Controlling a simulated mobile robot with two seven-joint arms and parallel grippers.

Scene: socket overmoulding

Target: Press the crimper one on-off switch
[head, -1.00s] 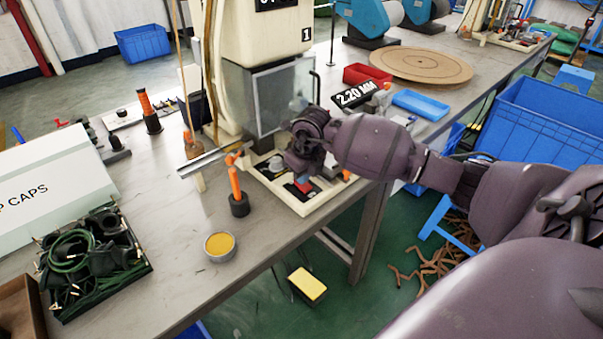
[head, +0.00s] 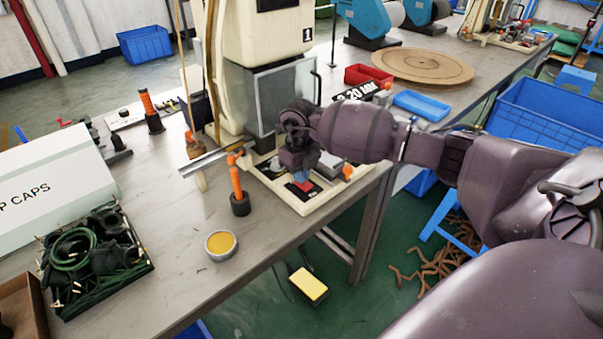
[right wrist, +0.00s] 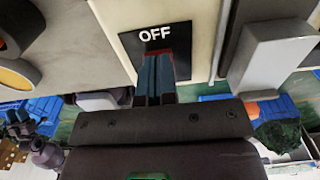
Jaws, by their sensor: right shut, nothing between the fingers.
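The crimper marked 1 (head: 262,40) is a cream machine with a grey guard box, standing on the grey bench. Its cream base tray (head: 315,203) has a dark panel (head: 313,194) at the front. In the right wrist view a black label reading OFF (right wrist: 155,37) sits on a cream surface. My right gripper (head: 301,183) is shut and empty, pointing down at the front of the base. In the right wrist view its fingertips (right wrist: 160,62) overlap the lower part of the OFF label and hide what lies behind them. I cannot tell whether they touch. The left gripper is not in view.
An orange-handled tool (head: 236,180) stands left of the base, with a yellow-filled round tin (head: 221,244) nearer the bench edge. A dark green tray of cables (head: 135,275) lies at left. Red (head: 368,75) and blue (head: 422,105) trays sit behind my right arm.

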